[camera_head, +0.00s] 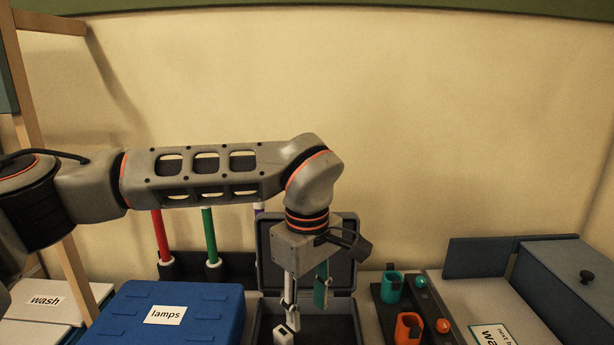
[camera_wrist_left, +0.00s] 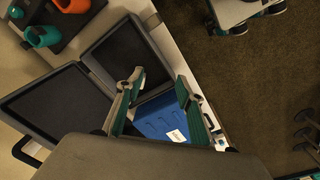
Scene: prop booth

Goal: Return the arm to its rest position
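My left arm reaches in from the left in the head view. Its gripper (camera_head: 305,305) points down over an open dark grey case (camera_head: 344,270). The two fingers stand apart with nothing visible between them. In the left wrist view the gripper (camera_wrist_left: 160,85) also shows open, with green inner pads. The case's lid (camera_wrist_left: 50,112) and its dark, empty-looking inside (camera_wrist_left: 122,58) lie beyond the fingers. Whether the fingertips are inside the case or above it is hard to tell. My right gripper is not in view.
A blue box labelled "lamps" (camera_head: 195,298) stands left of the case. Red (camera_head: 161,236) and green (camera_head: 209,236) sticks stand in a dark holder behind. Right of the case, a dark tray holds a green cup (camera_head: 390,288) and an orange cup (camera_head: 408,328). A blue-grey box (camera_head: 570,280) is far right.

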